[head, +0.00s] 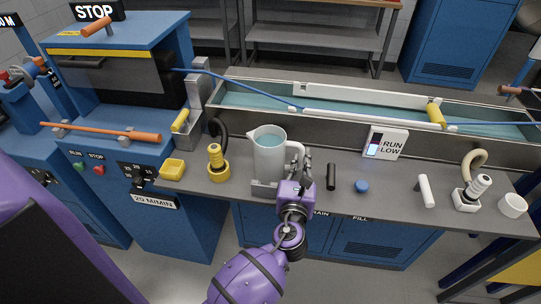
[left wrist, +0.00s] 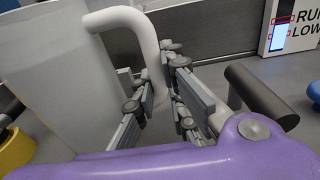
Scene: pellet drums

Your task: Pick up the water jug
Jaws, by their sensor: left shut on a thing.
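The water jug (head: 270,158) is a pale grey pitcher with blue-green water inside. It stands upright at a low grey stand (head: 262,189) on the bench; I cannot tell whether it touches the bench. Its handle faces right. My left gripper (head: 302,172) is shut on the handle from the front right. In the left wrist view the jug (left wrist: 50,75) fills the left side, and its white handle (left wrist: 152,48) runs down between the gripper's fingers (left wrist: 157,88). The lower handle is partly hidden by the fingers. My right gripper is not in view.
A yellow fitting with a black hose (head: 218,165) stands left of the jug. A black cylinder (head: 331,177) and a blue knob (head: 362,186) are to the right. A water trough (head: 300,117) runs behind, with a RUN LOW sign (head: 386,143) in front.

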